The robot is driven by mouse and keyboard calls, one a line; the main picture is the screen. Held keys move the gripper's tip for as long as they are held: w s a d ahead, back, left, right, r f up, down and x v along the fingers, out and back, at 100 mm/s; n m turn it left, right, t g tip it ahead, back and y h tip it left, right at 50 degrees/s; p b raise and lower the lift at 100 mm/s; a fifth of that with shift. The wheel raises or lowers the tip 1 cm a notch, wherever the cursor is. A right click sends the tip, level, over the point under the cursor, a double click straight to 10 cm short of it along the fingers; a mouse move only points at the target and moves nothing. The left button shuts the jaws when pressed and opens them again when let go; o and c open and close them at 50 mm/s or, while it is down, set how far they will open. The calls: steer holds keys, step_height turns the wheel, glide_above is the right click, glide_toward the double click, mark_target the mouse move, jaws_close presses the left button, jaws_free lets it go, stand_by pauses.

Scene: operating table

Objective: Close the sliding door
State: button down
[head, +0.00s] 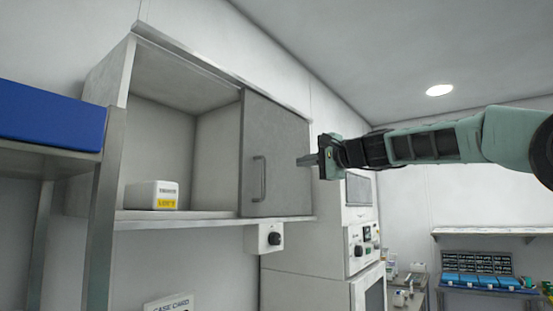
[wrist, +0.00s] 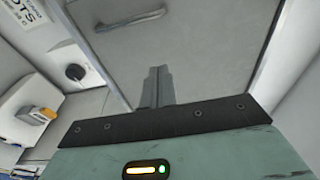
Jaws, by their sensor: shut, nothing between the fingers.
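The grey sliding door (head: 275,150) covers the right part of a wall cabinet in the head view, and the left part of the cabinet is open. The door has a vertical bar handle (head: 260,178) near its left edge. My gripper (head: 303,160) is shut and empty, by the door's right side at about mid height. In the wrist view the shut fingers (wrist: 157,88) point toward the door panel (wrist: 190,45), and the handle (wrist: 130,20) shows at upper left. I cannot tell whether the fingertips touch the door.
A white box with a yellow label (head: 152,195) sits inside the open left part of the cabinet (head: 180,215). A small box with a black knob (head: 265,238) is under the cabinet. A blue bin (head: 50,115) is at left. White equipment (head: 360,235) stands below right.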

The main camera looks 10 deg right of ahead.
mark_target(260, 165)
steer(key=p+x, duration=0.2)
steer(key=x, duration=0.1)
steer(key=p+x, duration=0.3)
steer(key=r+p+x, duration=0.1)
steer(key=p+x, duration=0.1)
steer(key=x, duration=0.1)
steer(key=shift+w+p, duration=0.25)
steer(key=shift+p, duration=0.05)
steer(key=s+a, duration=0.2)
steer(key=shift+s+a+f+b, duration=0.3)
steer(key=shift+s+f, duration=0.05)
steer(key=shift+s, duration=0.05)
steer(key=shift+s, duration=0.1)
